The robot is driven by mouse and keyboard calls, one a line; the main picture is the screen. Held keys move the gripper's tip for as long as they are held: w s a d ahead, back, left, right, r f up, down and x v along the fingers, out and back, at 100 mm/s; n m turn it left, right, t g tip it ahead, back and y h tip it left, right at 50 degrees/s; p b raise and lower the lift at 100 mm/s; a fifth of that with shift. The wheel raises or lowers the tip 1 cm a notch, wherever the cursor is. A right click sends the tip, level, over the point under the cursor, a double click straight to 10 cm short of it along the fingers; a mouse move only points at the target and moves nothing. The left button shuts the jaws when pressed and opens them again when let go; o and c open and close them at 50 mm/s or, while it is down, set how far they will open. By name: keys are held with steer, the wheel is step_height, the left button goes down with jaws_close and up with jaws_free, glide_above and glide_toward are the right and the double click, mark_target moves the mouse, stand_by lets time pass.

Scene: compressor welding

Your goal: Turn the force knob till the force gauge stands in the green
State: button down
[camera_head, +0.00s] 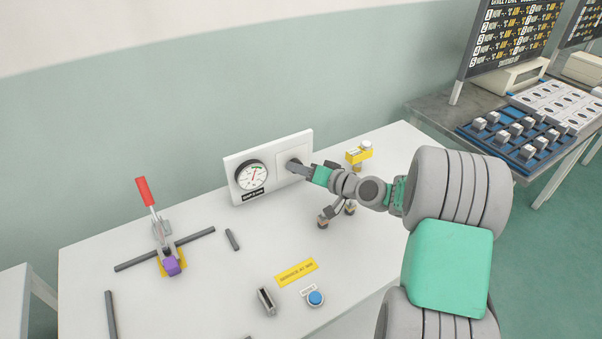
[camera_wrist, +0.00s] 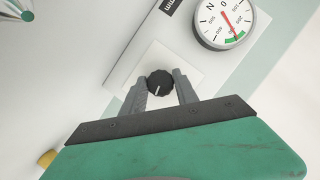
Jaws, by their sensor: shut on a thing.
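The force gauge (camera_head: 252,177) is a round white dial on the white panel on the table. In the wrist view the gauge (camera_wrist: 226,22) is at the upper right, and its red needle points toward the short green band at the rim. I cannot tell exactly where the tip lies within the band. The black force knob (camera_wrist: 159,82) has a white pointer mark. It sits on a pale square plate beside the gauge. My gripper (camera_wrist: 161,86) has one finger on each side of the knob and is shut on it. In the head view my gripper (camera_head: 297,166) hides most of the knob.
A red-handled toggle clamp (camera_head: 160,230) stands on the table at left. A blue reset button (camera_head: 315,298), a yellow label (camera_head: 297,272) and a yellow block (camera_head: 359,154) are also on the table. A blue tray (camera_head: 507,133) of parts stands on another bench at right.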

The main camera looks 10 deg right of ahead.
steer(key=shift+m, duration=0.4)
stand_by(0.3)
steer(key=c, duration=0.9)
jaws_free()
steer(key=shift+c, duration=0.2)
steer(key=v, duration=0.8)
steer(key=shift+b, duration=0.35)
steer(key=shift+w+f, duration=0.15)
